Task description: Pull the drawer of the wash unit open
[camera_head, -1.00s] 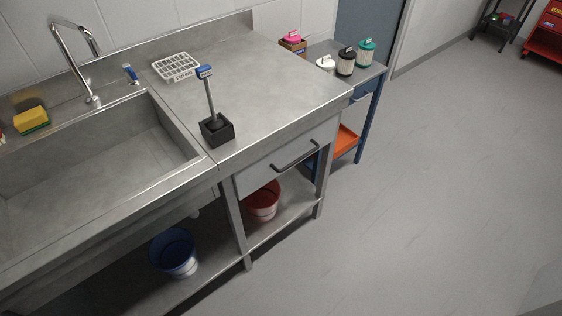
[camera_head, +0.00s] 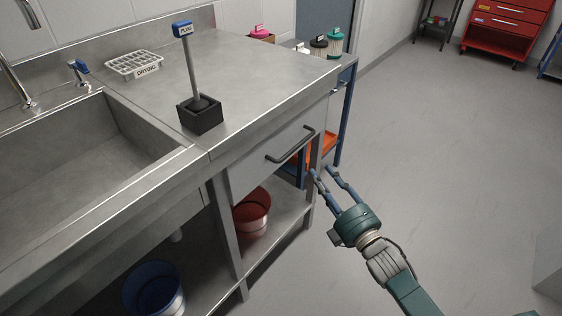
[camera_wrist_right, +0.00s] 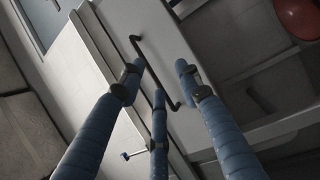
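The wash unit's drawer (camera_head: 262,164) is flush under the steel counter (camera_head: 255,75), and I see no gap around its front. Its dark bar handle (camera_head: 291,146) runs along the front. My right gripper (camera_head: 322,169) is open and empty, to the right of the handle and apart from it in the head view. In the right wrist view the blue fingers of the right gripper (camera_wrist_right: 158,80) are spread, with the handle (camera_wrist_right: 155,72) ahead between them. The drawer front (camera_wrist_right: 165,45) also shows there. My left gripper is not in view.
A black holder (camera_head: 200,116) with a plug-labelled tool and a drying rack (camera_head: 134,65) stand on the counter. A red bucket (camera_head: 252,214) and a blue bucket (camera_head: 154,290) are on the lower shelf. The floor (camera_head: 450,150) to the right is clear.

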